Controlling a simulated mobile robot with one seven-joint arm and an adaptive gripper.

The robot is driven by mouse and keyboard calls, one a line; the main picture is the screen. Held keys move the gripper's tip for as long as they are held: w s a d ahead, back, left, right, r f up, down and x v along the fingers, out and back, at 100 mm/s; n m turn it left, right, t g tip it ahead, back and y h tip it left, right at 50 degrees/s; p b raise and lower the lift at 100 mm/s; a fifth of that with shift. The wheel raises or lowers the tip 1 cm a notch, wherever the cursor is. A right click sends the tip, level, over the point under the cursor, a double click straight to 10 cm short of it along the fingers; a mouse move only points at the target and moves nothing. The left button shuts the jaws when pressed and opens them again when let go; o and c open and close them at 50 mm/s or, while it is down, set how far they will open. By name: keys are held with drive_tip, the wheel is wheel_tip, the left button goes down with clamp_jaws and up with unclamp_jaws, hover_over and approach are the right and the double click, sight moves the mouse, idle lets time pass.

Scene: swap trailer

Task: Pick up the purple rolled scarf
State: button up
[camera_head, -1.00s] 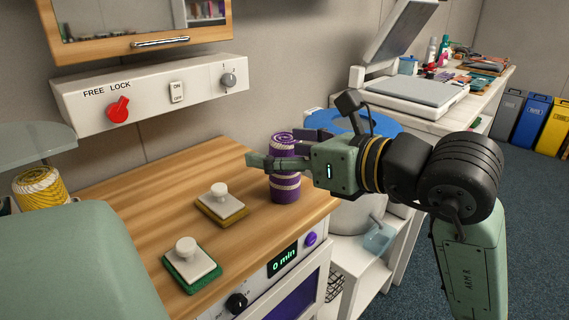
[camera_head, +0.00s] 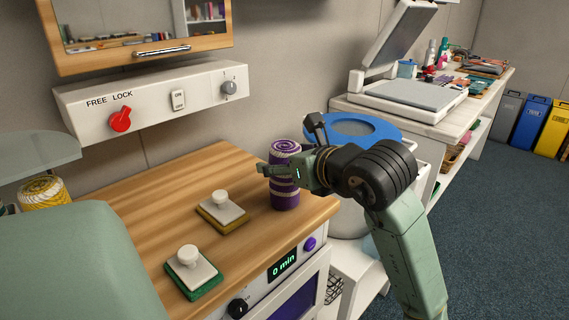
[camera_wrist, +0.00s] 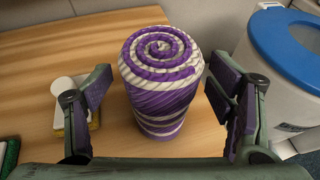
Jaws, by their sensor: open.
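The purple rolled scarf (camera_head: 284,192), with white stripes, stands upright at the right end of the wooden counter (camera_head: 165,190). My gripper (camera_head: 270,170) is at the scarf in the head view and partly covers it. In the wrist view the scarf (camera_wrist: 160,85) shows its spiral top and stands between and just beyond the two open fingers of my gripper (camera_wrist: 160,105). A gap shows on each side between finger and scarf. Nothing is held.
Two knobbed pads, one yellow-edged (camera_head: 223,211) and one green-edged (camera_head: 192,272), lie on the counter to the left. A blue-rimmed bin (camera_head: 358,130) stands right of the counter. A yellow roll (camera_head: 45,193) is at far left. A control panel (camera_head: 150,98) is on the wall.

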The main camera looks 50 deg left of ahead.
drive_tip(key=shift+w+a+f, duration=0.1)
drive_tip(key=shift+a+f, duration=0.1)
drive_tip(key=shift+a, duration=0.25)
drive_tip(key=shift+c, duration=0.6)
drive_tip(key=c, duration=1.2)
